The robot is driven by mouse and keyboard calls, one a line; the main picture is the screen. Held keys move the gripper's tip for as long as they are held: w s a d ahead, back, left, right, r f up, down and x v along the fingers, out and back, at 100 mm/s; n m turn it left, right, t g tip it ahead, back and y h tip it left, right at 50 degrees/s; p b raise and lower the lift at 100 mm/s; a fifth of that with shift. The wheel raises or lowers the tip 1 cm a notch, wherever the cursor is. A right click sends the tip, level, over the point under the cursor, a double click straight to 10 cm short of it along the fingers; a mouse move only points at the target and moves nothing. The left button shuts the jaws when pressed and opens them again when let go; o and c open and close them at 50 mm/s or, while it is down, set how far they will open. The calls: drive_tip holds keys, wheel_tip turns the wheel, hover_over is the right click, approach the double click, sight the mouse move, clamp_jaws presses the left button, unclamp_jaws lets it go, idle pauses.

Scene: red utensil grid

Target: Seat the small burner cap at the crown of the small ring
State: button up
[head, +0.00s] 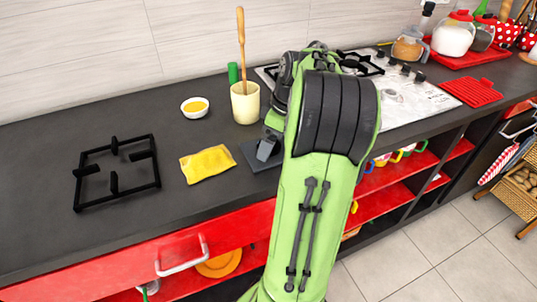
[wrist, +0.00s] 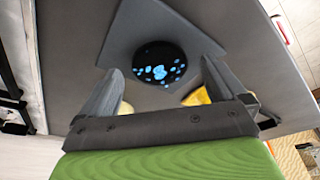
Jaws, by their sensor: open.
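A round black cap (wrist: 160,64) with blue specks lies on a dark grey mat (wrist: 125,42) in the wrist view. I take it for the small burner cap. My gripper (wrist: 161,68) is open and empty, with one finger on each side of the cap; I cannot tell whether either touches it. In the head view my gripper (head: 268,150) points down at the mat (head: 250,155) beside my arm, and the cap is hidden there. The steel stovetop (head: 410,108) is partly behind my arm. The small ring cannot be made out in either view.
A black grate (head: 117,170) and a yellow cloth (head: 207,164) lie on the counter left of my gripper. Behind stand a cream crock (head: 245,104) with a wooden utensil and a small bowl (head: 195,108). A red grid (head: 471,92) lies right of the stovetop.

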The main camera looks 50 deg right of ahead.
drive_tip(key=shift+w+f, duration=0.15)
drive_tip(key=shift+f, duration=0.4)
drive_tip(key=shift+r, duration=0.1)
drive_tip(key=c, duration=1.1)
